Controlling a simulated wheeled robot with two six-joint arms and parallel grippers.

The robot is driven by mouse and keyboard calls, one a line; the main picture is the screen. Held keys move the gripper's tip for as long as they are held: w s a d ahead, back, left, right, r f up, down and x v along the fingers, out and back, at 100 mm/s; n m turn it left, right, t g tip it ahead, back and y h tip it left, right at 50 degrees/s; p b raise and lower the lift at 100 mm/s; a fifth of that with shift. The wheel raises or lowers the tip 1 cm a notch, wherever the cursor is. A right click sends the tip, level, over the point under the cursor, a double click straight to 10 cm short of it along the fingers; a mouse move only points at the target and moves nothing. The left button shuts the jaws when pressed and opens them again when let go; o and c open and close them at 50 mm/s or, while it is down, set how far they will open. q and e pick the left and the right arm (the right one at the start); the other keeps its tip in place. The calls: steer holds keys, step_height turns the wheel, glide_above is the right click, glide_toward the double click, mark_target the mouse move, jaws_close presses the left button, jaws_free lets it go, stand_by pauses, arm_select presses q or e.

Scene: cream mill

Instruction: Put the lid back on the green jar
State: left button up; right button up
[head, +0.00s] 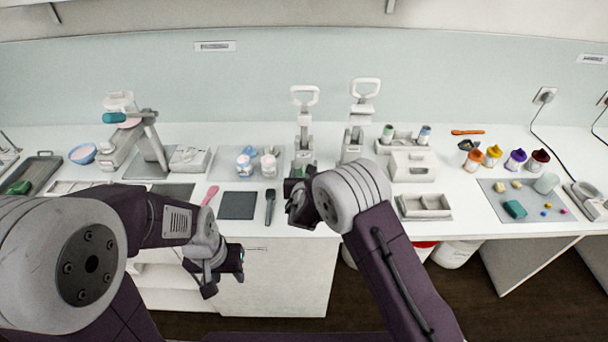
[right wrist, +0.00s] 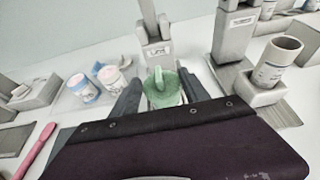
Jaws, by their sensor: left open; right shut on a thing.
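My right gripper (head: 299,180) is over the bench in front of the left lever press. In the right wrist view its two dark fingers stand either side of a green round lid (right wrist: 161,88) with a raised grip on top, and are shut on it. I cannot tell whether a jar is under this lid; the fingers and palm hide its lower part. A small jar with a green band (head: 388,133) stands in a holder at the back right. My left gripper (head: 222,275) is open and empty, low in front of the bench edge.
Two small jars (head: 256,166) stand on a grey mat left of my right gripper. A dark square pad (head: 237,205), a pink spatula (head: 209,195) and a dark brush (head: 270,205) lie nearer. Two lever presses (head: 304,135) rise behind. A grey tray (head: 425,206) is right.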

steer(key=shift+s+d+r, duration=0.1)
steer(key=shift+d+r, duration=0.05)
steer(key=shift+b, duration=0.4)
steer(key=shift+b, duration=0.4)
stand_by(0.8)
steer(key=shift+f+b, duration=0.6)
steer(key=shift+b, duration=0.7)
stand_by(0.9)
steer(key=shift+f+b, duration=0.15)
steer(key=shift+b, duration=0.2)
